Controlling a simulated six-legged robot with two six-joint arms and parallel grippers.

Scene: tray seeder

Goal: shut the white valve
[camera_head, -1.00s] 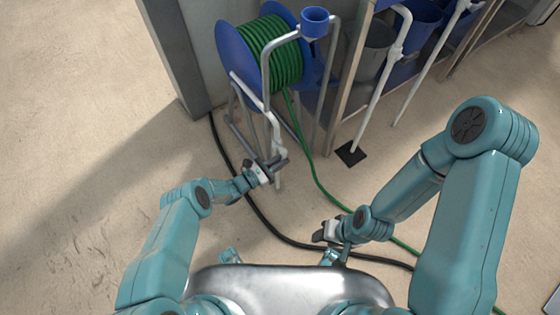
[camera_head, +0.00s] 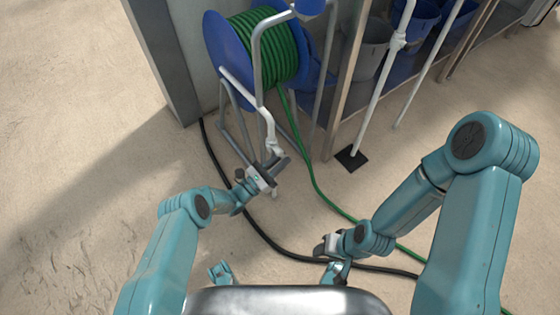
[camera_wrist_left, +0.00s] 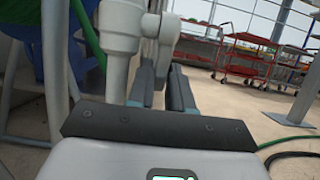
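The white valve (camera_head: 274,147) is a fitting on the bent white pipe at the front of the hose reel stand. In the left wrist view a thick white fitting (camera_wrist_left: 122,28) stands upright just left of the fingers. My left gripper (camera_head: 281,163) is at the lower end of this pipe. In the left wrist view its two dark fingers (camera_wrist_left: 163,88) point forward with a narrow gap between them; I see no firm grip on anything. Part of the valve is hidden behind the fingers. My right gripper (camera_head: 322,249) hangs low over the floor, away from the valve; its fingers are too small to judge.
A blue reel with green hose (camera_head: 262,50) stands behind the valve on a grey frame. The green hose (camera_head: 320,185) and a black hose (camera_head: 245,205) run over the floor. A shelf with buckets (camera_head: 370,50) and white upright pipes stands right. Red carts (camera_wrist_left: 245,60) are far off.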

